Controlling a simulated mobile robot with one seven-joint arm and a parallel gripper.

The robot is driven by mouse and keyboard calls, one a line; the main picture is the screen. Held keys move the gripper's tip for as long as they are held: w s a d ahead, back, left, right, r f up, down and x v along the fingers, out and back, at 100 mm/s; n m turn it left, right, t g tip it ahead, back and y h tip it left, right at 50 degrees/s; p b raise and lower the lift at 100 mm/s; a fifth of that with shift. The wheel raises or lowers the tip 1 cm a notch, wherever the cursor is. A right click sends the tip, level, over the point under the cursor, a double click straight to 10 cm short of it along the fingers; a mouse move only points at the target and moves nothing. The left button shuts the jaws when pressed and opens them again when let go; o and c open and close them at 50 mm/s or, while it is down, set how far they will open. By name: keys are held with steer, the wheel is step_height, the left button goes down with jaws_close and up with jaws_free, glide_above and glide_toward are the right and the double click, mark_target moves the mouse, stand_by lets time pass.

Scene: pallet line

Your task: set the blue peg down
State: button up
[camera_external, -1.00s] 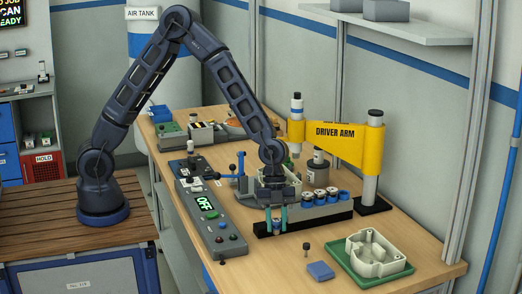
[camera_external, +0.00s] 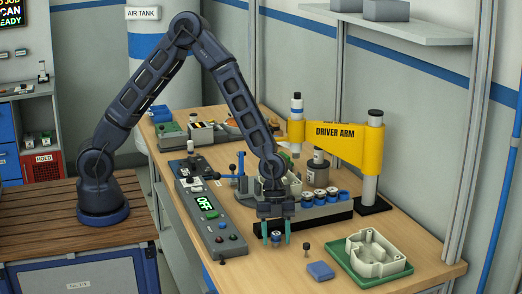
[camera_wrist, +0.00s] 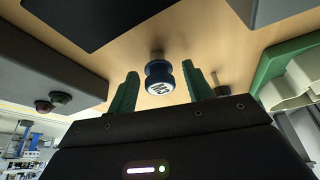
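In the wrist view the fingers (camera_wrist: 161,90) are spread, with a clear gap between each finger and the peg. The peg's foot is hard to see.
Several blue-and-white pegs (camera_external: 332,195) stand in a grey block behind. A dark knob (camera_external: 307,246) and a blue block (camera_external: 320,271) lie to the right, near a green tray (camera_external: 362,281) with a pale casting. The OFF control box (camera_external: 213,220) is at left.

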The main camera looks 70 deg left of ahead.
steer(key=v, duration=1.2)
steer(key=s+a+r+n+t+y, duration=0.25)
steer(key=a+r+n, duration=0.4)
steer(key=a, duration=0.65)
steer(key=s+a+r+n+t+y, duration=0.1)
steer(key=s+a+r+n, duration=0.6)
steer(key=s+a, duration=0.5)
steer(key=s+a+r+n+t+y, duration=0.1)
steer(key=s+a+r+n+t, duration=0.1)
steer(key=s+a+r+n, duration=0.5)
steer(key=s+a, duration=0.4)
steer(key=a, duration=0.2)
steer(key=shift+s+a+r, duration=0.2)
steer(key=shift+s, duration=0.2)
